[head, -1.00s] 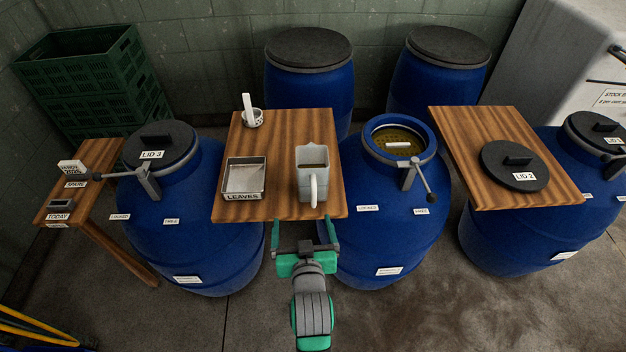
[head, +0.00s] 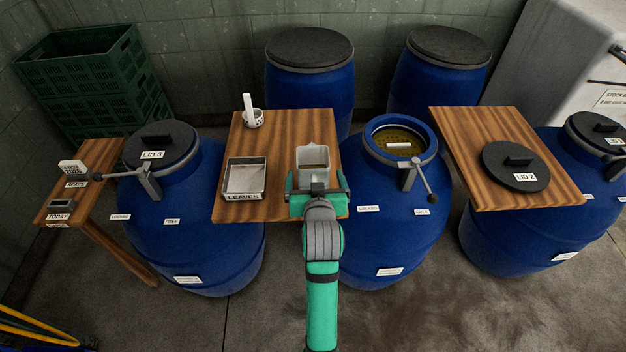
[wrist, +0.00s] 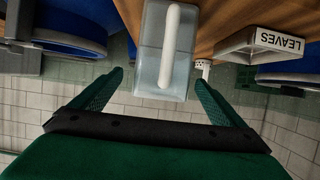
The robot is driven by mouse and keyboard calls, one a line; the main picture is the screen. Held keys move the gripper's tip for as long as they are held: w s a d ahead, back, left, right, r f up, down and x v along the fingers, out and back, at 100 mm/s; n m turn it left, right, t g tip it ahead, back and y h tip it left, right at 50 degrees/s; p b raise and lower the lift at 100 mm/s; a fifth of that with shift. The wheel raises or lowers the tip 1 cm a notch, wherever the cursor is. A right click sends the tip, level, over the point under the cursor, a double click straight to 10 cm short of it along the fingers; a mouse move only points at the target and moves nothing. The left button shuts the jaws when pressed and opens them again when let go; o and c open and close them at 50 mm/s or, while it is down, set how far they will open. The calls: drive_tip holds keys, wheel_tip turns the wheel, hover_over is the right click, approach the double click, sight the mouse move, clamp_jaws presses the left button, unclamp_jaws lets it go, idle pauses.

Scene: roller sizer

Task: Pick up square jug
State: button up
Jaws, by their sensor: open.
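The square jug (head: 314,158) is a pale grey, square-sided vessel standing upright near the right side of the middle wooden board. In the wrist view the jug (wrist: 150,60) shows its white handle toward me, between my fingers' lines. My gripper (head: 318,180) is open at the near side of the jug and hides the handle and part of its lower body in the head view. In the wrist view my gripper's two green fingers (wrist: 158,78) are spread wide, one each side of the jug, with nothing held. I cannot tell whether either finger touches the jug.
A LEAVES tray (head: 244,192) sits left of the jug on the board (head: 285,128). A small white perforated pot (head: 252,118) stands behind it. An open blue barrel (head: 385,225) with a clamp lever (head: 420,180) is close on the right. LID 2 (head: 515,160) lies on another board.

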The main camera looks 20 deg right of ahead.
sight(312, 160)
drive_tip(key=x, duration=0.5)
drive_tip(key=shift+w+a+r, duration=0.1)
drive_tip(key=shift+w+a, duration=0.1)
drive_tip(key=shift+d, duration=0.1)
drive_tip(key=c, duration=1.3)
drive_tip(key=shift+r, duration=0.1)
drive_tip(key=c, duration=0.4)
